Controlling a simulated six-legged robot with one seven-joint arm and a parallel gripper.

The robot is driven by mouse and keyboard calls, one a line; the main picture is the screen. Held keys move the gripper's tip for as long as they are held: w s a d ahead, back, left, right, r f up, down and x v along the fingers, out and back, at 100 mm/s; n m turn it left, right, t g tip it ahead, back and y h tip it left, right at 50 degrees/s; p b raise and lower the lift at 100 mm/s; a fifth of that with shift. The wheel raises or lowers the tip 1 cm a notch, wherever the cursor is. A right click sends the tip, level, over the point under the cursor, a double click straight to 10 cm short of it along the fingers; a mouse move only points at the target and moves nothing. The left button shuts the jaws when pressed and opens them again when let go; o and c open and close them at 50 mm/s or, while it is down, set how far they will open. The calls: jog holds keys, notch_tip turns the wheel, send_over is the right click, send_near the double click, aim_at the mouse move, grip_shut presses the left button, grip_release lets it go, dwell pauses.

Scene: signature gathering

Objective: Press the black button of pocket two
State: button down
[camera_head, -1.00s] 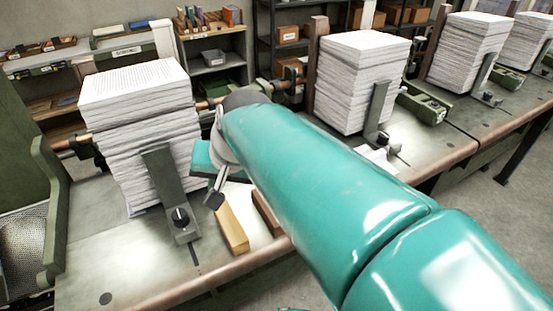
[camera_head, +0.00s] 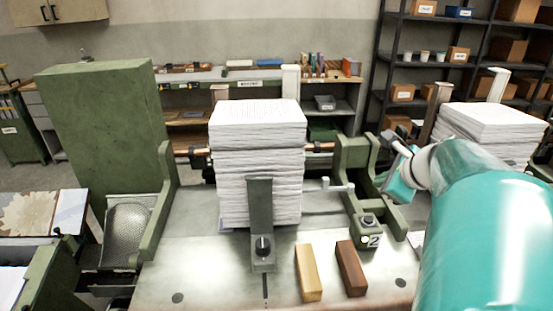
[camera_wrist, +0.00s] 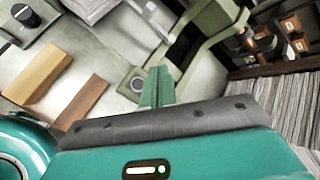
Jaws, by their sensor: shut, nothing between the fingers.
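A small green box with a "2" label (camera_head: 373,241) stands at the right end of the near work table. A dark round button (camera_head: 369,219) is on its top. My gripper (camera_head: 392,186) is shut and empty, above and to the right of the box in the head view. Its teal fingers (camera_wrist: 158,88) are together in the wrist view and partly cover the box. I cannot tell whether they touch it.
A tall paper stack (camera_head: 258,150) stands behind a green clamp (camera_head: 260,215) with a black knob (camera_head: 262,246). A light wooden block (camera_head: 308,273) and a dark one (camera_head: 351,268) lie at the front. A green bracket (camera_head: 352,165) and a grey lever (camera_head: 335,187) are behind the box.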

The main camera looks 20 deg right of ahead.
aim_at(372, 222)
jog(key=shift+f, duration=0.1)
jog(key=shift+f, duration=4.35)
jog(key=shift+f, duration=0.4)
jog(key=shift+f, duration=0.45)
jog(key=shift+r, duration=0.9)
